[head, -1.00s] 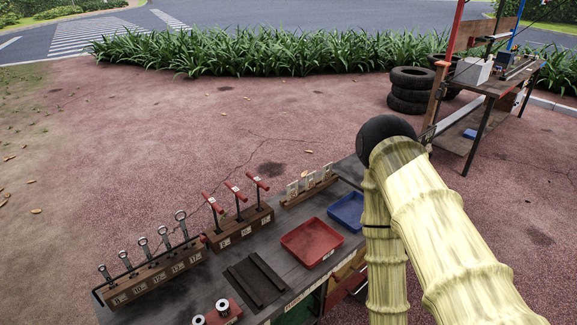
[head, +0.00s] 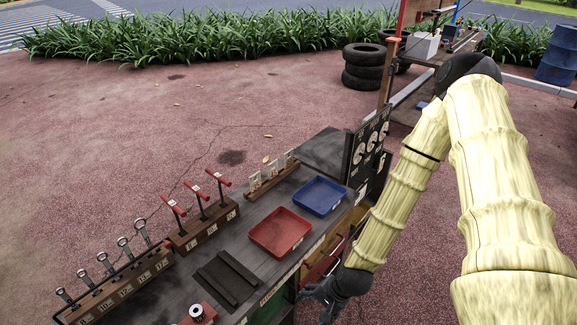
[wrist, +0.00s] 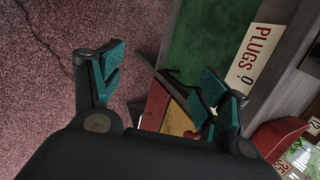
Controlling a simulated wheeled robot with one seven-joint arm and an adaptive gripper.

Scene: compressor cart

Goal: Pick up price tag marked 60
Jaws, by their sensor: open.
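Several small pale tags (head: 272,169) stand in a wooden rack (head: 274,183) near the cart's far edge in the head view. Their markings are too small to read there, so I cannot tell which is 60. My gripper (head: 325,292) hangs low beside the cart's near side, well apart from the rack. In the wrist view my gripper (wrist: 160,88) has its teal-padded fingers spread with nothing between them. The rack is not clearly seen in the wrist view.
The cart top holds a red tray (head: 280,232), a blue tray (head: 319,196), a T-handle rack (head: 205,230) and a wrench rack (head: 118,284). A dark board (head: 369,146) stands at its far right end. A PLUGS label (wrist: 259,55) shows in the wrist view.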

